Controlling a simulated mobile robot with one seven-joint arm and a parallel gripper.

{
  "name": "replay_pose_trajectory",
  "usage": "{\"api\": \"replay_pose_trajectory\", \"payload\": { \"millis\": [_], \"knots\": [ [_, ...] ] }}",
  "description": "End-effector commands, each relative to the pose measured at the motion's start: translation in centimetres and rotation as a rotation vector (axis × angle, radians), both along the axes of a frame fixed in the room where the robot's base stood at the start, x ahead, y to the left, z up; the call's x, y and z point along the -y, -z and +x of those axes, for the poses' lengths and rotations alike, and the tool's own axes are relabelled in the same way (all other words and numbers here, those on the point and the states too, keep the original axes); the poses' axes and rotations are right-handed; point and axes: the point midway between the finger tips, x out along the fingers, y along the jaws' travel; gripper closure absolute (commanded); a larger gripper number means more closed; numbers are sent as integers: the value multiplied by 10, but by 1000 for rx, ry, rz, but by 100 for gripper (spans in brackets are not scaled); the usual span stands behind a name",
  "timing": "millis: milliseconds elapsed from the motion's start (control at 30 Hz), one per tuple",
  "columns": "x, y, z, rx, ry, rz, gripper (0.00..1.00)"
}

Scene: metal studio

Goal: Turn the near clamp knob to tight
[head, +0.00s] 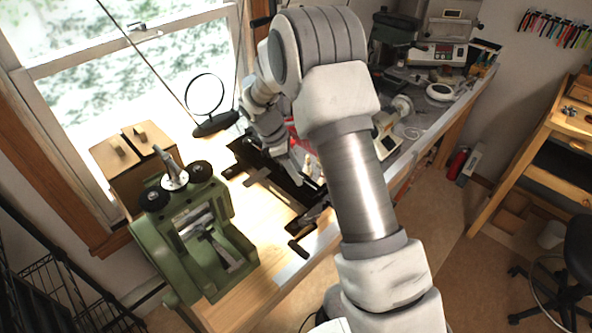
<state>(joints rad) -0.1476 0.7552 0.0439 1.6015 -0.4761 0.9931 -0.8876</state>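A black metal fixture (268,188) lies on the wooden bench in front of the window. A dark clamp-like part (308,216) sits at its near end, with a small dark bar (299,249) in front of it at the bench edge. I cannot make out which part is the near clamp knob or how it is turned. My gripper (297,167) is low over the far right part of the fixture. Its fingers are small and partly lost against the dark metal, so I cannot tell whether they touch anything. My arm hides the right side of the fixture.
A green rolling machine (196,243) stands left of the fixture, with a wooden box (128,155) behind it. A round mirror (205,95) stands by the window. Bench machines (436,52) stand at the back right. Bare bench (240,200) shows between the green machine and the fixture.

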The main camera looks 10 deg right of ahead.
Motion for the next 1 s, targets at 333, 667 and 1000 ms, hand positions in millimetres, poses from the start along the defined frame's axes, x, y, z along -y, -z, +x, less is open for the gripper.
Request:
{"api": "replay_pose_trajectory", "payload": {
  "millis": [333, 667, 1000],
  "knots": [
    [0, 0, 0, 0, 0, 0, 100],
    [0, 0, 1, 0, 55, 1, 100],
    [0, 0, 4, 2, 299, 2, 100]
  ]
}}
